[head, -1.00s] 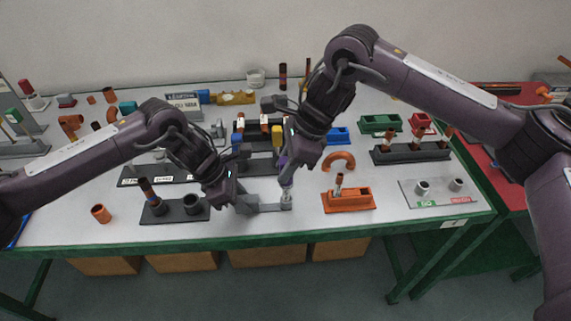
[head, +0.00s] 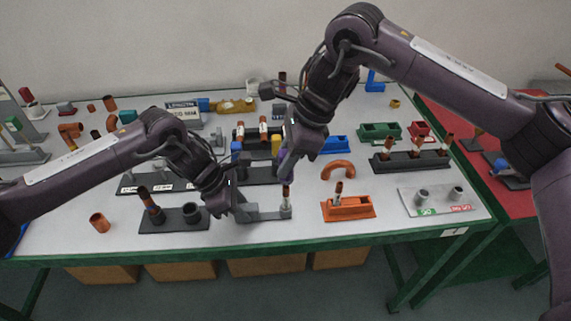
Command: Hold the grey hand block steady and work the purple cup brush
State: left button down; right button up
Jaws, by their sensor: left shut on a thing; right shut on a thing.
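The grey hand block (head: 265,214) is at the front middle of the table, with a short copper-and-silver fitting (head: 286,198) upright at its right end. My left gripper (head: 229,205) is shut on the block's left end. My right gripper (head: 290,158) is above the fitting, shut on the purple cup brush (head: 284,163), which is mostly hidden by the fingers. The brush appears raised clear of the fitting, with a small gap between them.
A dark two-post stand (head: 172,222) is left of the block, and a loose copper ring (head: 99,222) lies farther left. An orange holder (head: 348,209) is to the right, with a grey OK/NG plate (head: 442,203) beyond it. The table's green front edge (head: 330,240) is close.

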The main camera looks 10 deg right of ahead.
dwell(0.3)
pick_arm(q)
jog(key=c, duration=1.1)
grip_release()
jog(key=v, duration=1.2)
jog(key=shift+f, duration=0.1)
